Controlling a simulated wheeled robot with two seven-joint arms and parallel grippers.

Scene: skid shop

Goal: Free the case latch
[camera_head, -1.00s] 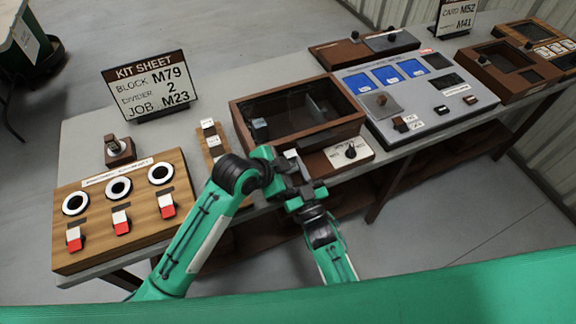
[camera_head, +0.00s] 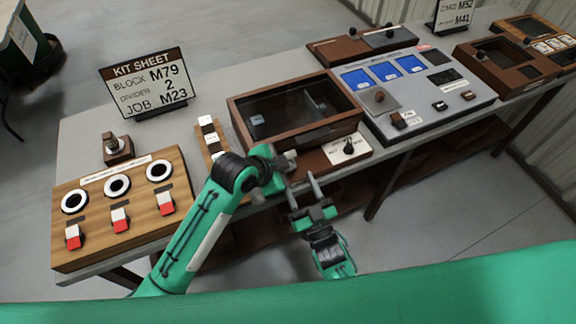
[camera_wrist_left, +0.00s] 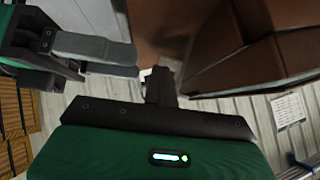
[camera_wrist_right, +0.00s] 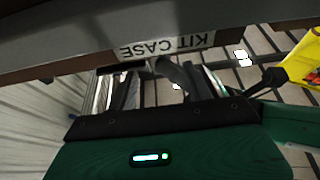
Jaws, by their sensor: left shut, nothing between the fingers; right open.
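The case (camera_head: 243,136) is a dark brown box with a glazed lid, which looks closed, at the middle of the bench. In the right wrist view its front carries a KIT CASE label (camera_wrist_right: 165,47). I cannot make out the latch; my left arm hides part of the case's front. My left gripper (camera_head: 290,157) is shut and empty at the case's front edge; its grey fingers (camera_wrist_left: 135,62) show in the left wrist view. My right gripper (camera_head: 301,183) is open and empty, in front of and below the case, fingers pointing up toward it.
A switch strip (camera_head: 208,128) and a wooden board with red switches (camera_head: 92,192) are left of the case. A grey panel (camera_head: 440,120) stands right. A kit sheet sign (camera_head: 148,84) stands behind.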

